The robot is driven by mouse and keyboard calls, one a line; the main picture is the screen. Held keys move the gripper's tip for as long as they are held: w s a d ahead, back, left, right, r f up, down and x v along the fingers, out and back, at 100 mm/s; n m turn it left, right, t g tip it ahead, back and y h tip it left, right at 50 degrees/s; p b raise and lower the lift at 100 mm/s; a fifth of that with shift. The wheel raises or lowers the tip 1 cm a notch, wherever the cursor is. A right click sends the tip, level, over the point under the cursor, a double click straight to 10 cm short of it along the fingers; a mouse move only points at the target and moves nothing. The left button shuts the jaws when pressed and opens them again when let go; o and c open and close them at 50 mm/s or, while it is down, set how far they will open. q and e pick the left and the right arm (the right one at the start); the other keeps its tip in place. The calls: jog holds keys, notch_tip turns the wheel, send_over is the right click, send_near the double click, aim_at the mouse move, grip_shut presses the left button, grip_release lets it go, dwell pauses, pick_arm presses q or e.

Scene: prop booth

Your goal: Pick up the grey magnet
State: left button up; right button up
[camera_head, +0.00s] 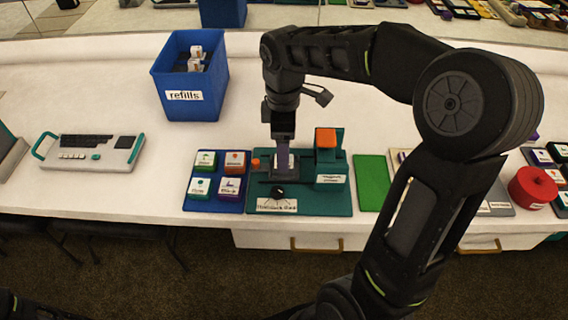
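I cannot make out a grey magnet for certain. My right gripper (282,150) points straight down over a dark green board (335,204) on the white counter. A small whitish block (291,161) shows at its fingertips, partly hidden by them. I cannot tell whether the fingers touch or grip it. On the same board are a black knob (278,191), a label plate (276,205) and a green block with an orange top (326,139). My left gripper is not in view.
Left of the board is a blue tray (213,206) with several labelled blocks. A blue bin marked "refills" (184,96) stands behind. A grey keyboard device (93,152) lies left. A green mat (371,183) and a red round object (532,187) are right. The counter between device and tray is clear.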

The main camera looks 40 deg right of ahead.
jog(key=shift+f, duration=1.6)
grip_shut()
jog(key=shift+r, duration=0.15)
notch_tip(320, 180, up, 10)
jog(key=shift+p, duration=0.35)
